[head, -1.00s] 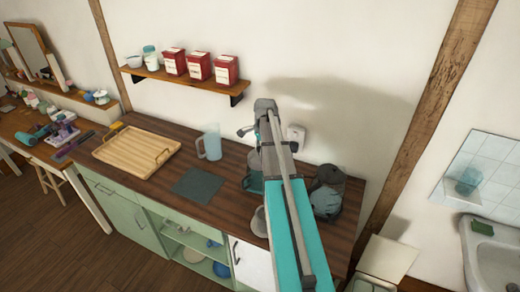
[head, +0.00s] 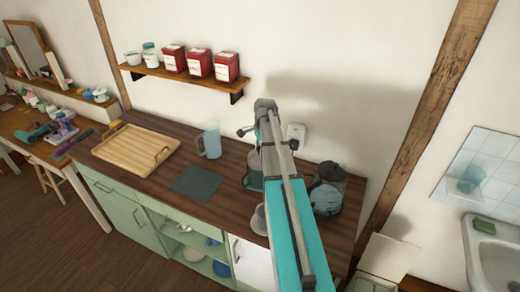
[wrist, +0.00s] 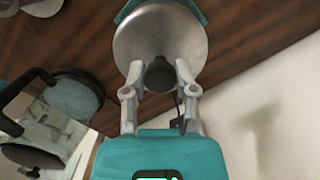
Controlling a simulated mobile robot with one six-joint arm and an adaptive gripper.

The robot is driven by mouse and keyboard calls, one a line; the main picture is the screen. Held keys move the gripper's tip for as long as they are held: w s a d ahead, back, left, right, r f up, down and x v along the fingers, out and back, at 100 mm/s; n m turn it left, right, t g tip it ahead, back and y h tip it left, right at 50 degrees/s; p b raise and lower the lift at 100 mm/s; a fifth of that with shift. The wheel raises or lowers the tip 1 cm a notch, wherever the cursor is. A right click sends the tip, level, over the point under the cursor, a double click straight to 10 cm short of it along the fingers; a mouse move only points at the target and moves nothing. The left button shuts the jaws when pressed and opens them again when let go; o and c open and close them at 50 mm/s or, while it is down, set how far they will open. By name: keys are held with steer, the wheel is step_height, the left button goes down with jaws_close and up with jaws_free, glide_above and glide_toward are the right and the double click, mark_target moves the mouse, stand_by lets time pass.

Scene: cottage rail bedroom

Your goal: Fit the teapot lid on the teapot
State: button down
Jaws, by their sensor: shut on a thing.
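My gripper (wrist: 159,72) is shut on the dark knob of the teapot lid. The lid (wrist: 160,35) is a round silver disc with its knob toward my wrist camera. A teal body (wrist: 195,10), likely the teapot, shows past the lid's far edge in the wrist view. I cannot tell whether lid and pot touch. In the head view a teal pot (head: 253,182) stands on the counter, partly hidden by my arm.
A dark grey kettle-like vessel (head: 327,192) stands right of my arm. A pale cup (head: 259,219) is at the counter's front edge. A blue jug (head: 209,141), a dark mat (head: 197,181) and a wooden tray (head: 136,150) lie left. A shelf (head: 185,79) holds red tins.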

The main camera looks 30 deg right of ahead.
steer(key=shift+f, duration=0.25)
stand_by(0.4)
steer(key=shift+c, duration=1.6)
jaws_free()
steer(key=shift+r, duration=0.2)
step_height(320, 180, up, 8)
steer(key=p, duration=0.8)
steer(key=shift+r, duration=0.25)
